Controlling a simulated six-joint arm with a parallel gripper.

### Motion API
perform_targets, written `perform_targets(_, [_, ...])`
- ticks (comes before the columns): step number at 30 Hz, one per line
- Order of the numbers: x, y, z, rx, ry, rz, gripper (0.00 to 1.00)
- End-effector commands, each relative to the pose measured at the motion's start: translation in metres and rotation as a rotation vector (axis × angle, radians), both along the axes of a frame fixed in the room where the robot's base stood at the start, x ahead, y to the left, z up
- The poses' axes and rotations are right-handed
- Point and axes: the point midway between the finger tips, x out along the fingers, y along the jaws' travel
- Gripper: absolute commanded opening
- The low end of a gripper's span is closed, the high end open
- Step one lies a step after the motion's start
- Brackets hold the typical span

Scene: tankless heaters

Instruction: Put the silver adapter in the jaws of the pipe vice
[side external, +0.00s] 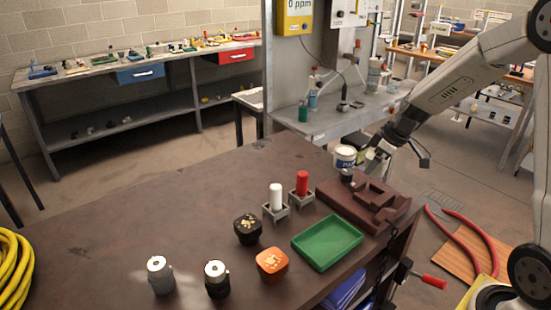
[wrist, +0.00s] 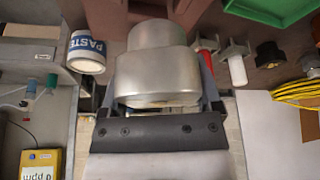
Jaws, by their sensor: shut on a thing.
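My gripper (side external: 374,160) is at the back right of the bench, at the far edge of the pipe vice. In the wrist view it is shut on the silver adapter (wrist: 155,72), a stepped metal cylinder with a narrower part at its far end. The fingers press on its left and right sides. The pipe vice (side external: 348,194) is a brown block with raised jaws on the dark bench. Part of it shows behind the adapter at the top of the wrist view (wrist: 205,14). I cannot tell whether adapter and vice touch.
A paste tub (side external: 345,157) stands close beside my gripper. White (side external: 276,197) and red (side external: 302,183) bottles sit in holders left of the vice. A green tray (side external: 327,242) lies in front. Black and orange pots and two metal cylinders stand nearer.

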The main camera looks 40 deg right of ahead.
Motion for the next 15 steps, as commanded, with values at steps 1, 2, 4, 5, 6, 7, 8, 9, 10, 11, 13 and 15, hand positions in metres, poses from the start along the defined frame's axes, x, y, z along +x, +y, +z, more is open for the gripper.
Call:
perform_targets(1, [0.0, -0.001, 0.001, -0.001, -0.003, -0.003, 0.0])
perform_targets(2, [0.0, -0.001, 0.001, -0.001, -0.003, -0.003, 0.0])
perform_targets(4, [0.0, -0.001, 0.001, -0.001, -0.003, -0.002, 0.0])
perform_targets(5, [0.0, -0.001, 0.001, -0.001, -0.003, -0.002, 0.0])
perform_targets(6, [0.0, -0.001, 0.0, -0.002, -0.003, -0.001, 0.0])
perform_targets(7, [0.0, -0.001, 0.0, -0.001, -0.003, -0.001, 0.0])
perform_targets(8, [0.001, -0.001, -0.001, -0.001, -0.003, -0.001, 0.0])
perform_targets(9, [0.001, -0.001, -0.002, -0.001, -0.003, -0.001, 0.0])
perform_targets(10, [0.001, 0.0, -0.003, -0.001, -0.003, 0.0, 0.0])
perform_targets(11, [0.001, 0.0, -0.004, -0.001, -0.003, 0.0, 0.0])
perform_targets(13, [0.001, 0.0, -0.007, -0.001, -0.003, 0.0, 0.0])
perform_targets(15, [0.001, 0.0, -0.011, 0.0, -0.001, 0.0, 0.0])
